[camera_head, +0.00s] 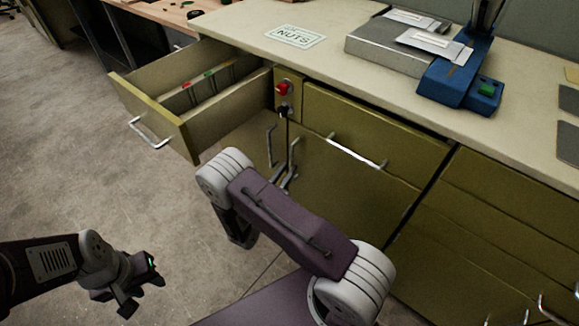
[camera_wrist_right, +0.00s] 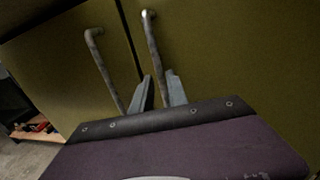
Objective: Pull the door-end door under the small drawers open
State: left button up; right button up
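Two olive cabinet doors meet under the drawers: a left door (camera_head: 246,140), partly behind the open drawer, and a right door (camera_head: 350,185). Both look shut. Each has an upright bar handle near the seam: the left door's handle (camera_wrist_right: 108,72) and the right door's handle (camera_wrist_right: 153,45). My right gripper (camera_wrist_right: 160,93) is at these handles. Its fingers stand apart, one on each side of the right door's handle; contact is unclear. In the head view my right forearm hides part of it. My left gripper (camera_head: 144,290) is open and empty above the floor at lower left.
A small drawer (camera_head: 155,115) stands pulled out above the left door. A red button and black key switch panel (camera_head: 287,92) sits beside it. The worktop (camera_head: 330,45) carries a NUTS label and a blue machine (camera_head: 460,80). Floor at left is free.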

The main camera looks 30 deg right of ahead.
aim_at(291, 165)
jog(key=shift+b+x, duration=0.3)
jog(key=shift+x, duration=1.3)
jog(key=shift+c, duration=0.3)
grip_shut()
jog(key=shift+s, duration=0.1)
